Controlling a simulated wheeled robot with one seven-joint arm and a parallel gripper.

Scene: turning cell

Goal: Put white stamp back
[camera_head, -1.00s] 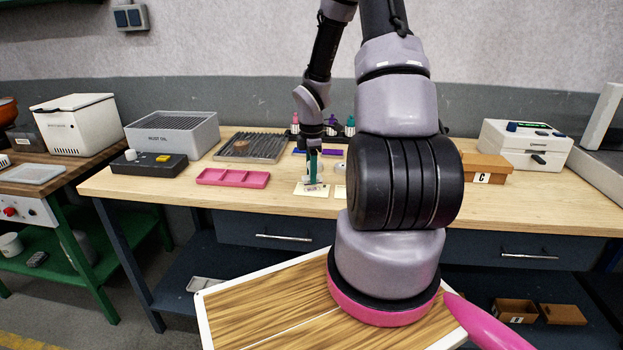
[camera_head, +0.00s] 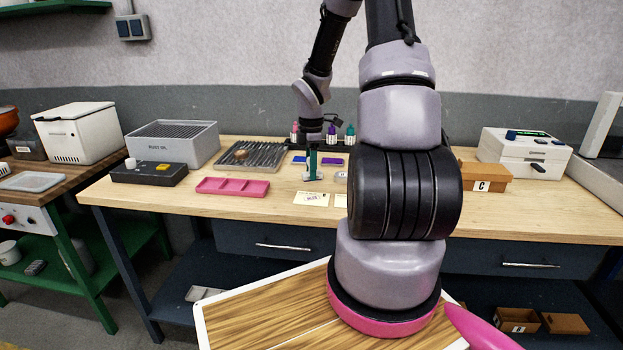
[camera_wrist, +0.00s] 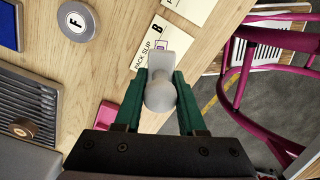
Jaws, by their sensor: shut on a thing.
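My gripper (camera_head: 313,168) has green fingers and is shut on the white stamp (camera_wrist: 160,94). In the wrist view the stamp's round pale knob sits between the fingertips (camera_wrist: 159,88), and its pale base points toward a pack slip. In the head view the stamp (camera_head: 313,176) hangs just behind the pack slip (camera_head: 311,199), which lies flat on the bench with a purple mark on it. In the wrist view the slip (camera_wrist: 151,48) is marked B. The stamp's underside is hidden. A stand with pink, purple and teal stamps (camera_head: 331,136) is at the back.
A second slip (camera_head: 341,200) lies to the right, partly behind my arm. Blue and purple pads (camera_head: 332,162) lie behind the gripper. A pink tray (camera_head: 233,187), ridged mat (camera_head: 252,155) and black box (camera_head: 150,173) are left. A box marked C (camera_head: 484,176) is right.

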